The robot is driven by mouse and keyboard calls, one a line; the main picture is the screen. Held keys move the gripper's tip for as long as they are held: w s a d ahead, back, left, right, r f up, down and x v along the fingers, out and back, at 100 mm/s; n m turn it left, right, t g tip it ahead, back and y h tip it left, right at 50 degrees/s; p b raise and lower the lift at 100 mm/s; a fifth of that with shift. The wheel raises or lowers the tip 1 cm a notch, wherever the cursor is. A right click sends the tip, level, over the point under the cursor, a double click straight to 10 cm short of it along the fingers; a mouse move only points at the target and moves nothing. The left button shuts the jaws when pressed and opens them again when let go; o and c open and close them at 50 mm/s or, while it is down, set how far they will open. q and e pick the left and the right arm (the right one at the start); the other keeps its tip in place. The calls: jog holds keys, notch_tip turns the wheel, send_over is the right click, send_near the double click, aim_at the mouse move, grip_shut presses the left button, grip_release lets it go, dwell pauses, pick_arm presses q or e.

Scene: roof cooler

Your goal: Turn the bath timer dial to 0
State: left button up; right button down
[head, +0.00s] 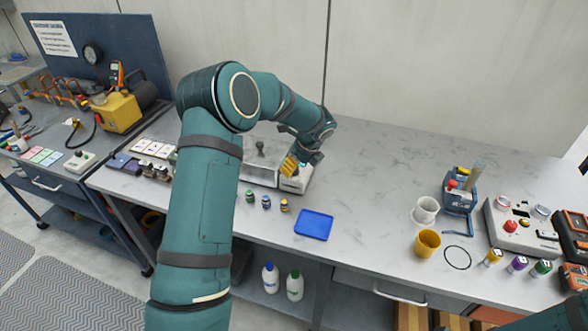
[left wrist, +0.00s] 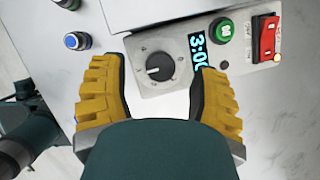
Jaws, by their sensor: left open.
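The bath timer dial (left wrist: 159,67) is a black knob on a light grey square plate in the left wrist view. Its white pointer mark points to the left. A display (left wrist: 198,50) beside it reads 3:0 with the last part hidden by a finger. My left gripper (left wrist: 158,72) is open, its yellow ribbed fingers on either side of the dial plate, apart from the knob. In the head view, my left gripper (head: 290,164) is over the bath's control box (head: 296,183), and the dial is hidden there.
A green button (left wrist: 222,28) and a red rocker switch (left wrist: 266,38) sit right of the display.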

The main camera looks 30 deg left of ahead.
pick_arm(q)
jog(key=shift+x, duration=1.1)
grip_shut()
